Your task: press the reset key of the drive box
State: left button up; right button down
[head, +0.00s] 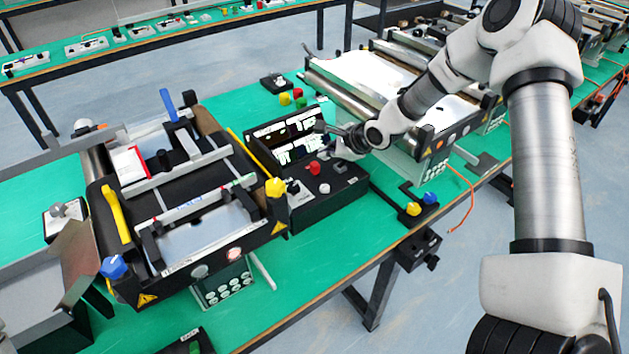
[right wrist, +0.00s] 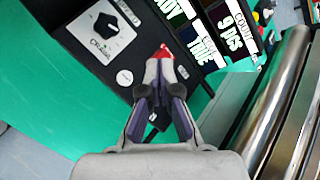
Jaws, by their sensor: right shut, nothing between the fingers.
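The drive box (head: 335,195) is a black box on the green bench, with a raised panel of lit displays (head: 285,135) at its back. In the right wrist view, the selector's white plate (right wrist: 100,32) and a round white key (right wrist: 124,77) show left of my right gripper (right wrist: 161,68). The gripper is shut and empty, its tips overlapping the red button (right wrist: 164,52); contact cannot be told. Small labels are unreadable, so I cannot tell which key is reset. My left gripper is out of view.
A small conveyor (head: 110,235) with blue and yellow knobs stands left of the drive box. A roller conveyor (head: 330,95) stands behind it to the right. A small box with yellow and blue buttons (head: 422,205) sits near the bench's front edge. Bare green bench shows in front.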

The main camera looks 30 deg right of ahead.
aim_at(326, 188)
jog(key=shift+s, duration=0.2)
notch_tip(326, 188, down, 8)
jog(key=b, duration=0.7)
jog(key=shift+w+f, duration=0.1)
jog(key=shift+f, duration=0.35)
dwell(0.7)
jog(key=shift+f+b, duration=0.4)
jog(key=shift+f+b, duration=0.35)
jog(key=shift+f, duration=0.1)
dwell(0.5)
dwell(0.3)
jog(key=shift+r+p, duration=0.75)
jog(key=shift+r, duration=0.15)
